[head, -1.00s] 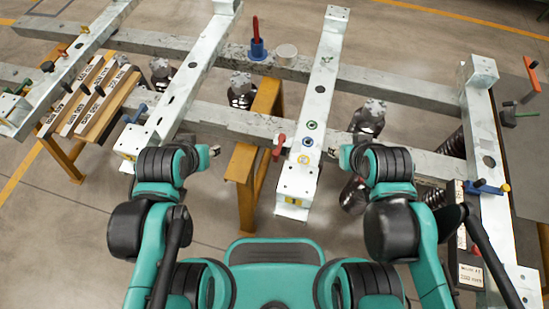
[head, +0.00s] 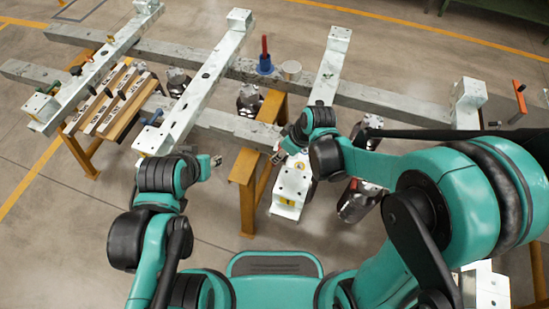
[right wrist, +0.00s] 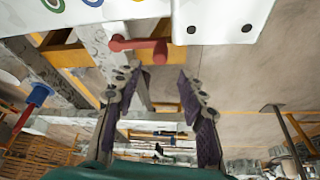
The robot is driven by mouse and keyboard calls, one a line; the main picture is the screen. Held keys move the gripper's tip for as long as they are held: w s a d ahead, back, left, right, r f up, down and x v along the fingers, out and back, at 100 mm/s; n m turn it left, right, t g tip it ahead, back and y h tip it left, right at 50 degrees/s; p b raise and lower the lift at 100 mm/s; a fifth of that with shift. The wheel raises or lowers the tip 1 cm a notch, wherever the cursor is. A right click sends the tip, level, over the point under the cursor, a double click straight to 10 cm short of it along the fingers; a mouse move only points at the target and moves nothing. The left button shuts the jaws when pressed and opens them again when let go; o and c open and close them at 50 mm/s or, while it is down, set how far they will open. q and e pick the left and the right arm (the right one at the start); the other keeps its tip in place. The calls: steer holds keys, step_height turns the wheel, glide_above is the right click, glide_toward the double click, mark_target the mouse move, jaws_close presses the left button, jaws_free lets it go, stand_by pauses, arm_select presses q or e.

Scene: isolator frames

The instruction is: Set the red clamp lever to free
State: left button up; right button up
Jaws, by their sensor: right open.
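The red clamp lever (right wrist: 138,46) shows in the right wrist view at the edge of a white plate, its handle lying across the picture. In the head view my right gripper and arm cover its place. My right gripper (right wrist: 158,78) is open and empty, its two dark fingers pointing toward the lever. The lever is just beyond the fingertips and not between them. In the head view the right gripper (head: 279,152) is beside the white crossbeam (head: 292,186). My left gripper (head: 216,160) is apart from the lever, near the left crossbeam; its fingers are too small to read.
A blue lever (head: 154,117) sits on the left crossbeam. An orange trestle (head: 246,165) supports the frame. Dark insulators or mounts hang near the rails.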

steer(key=b+x, duration=0.3)
steer(key=x, duration=0.4)
steer(key=shift+f, duration=0.35)
jaws_close()
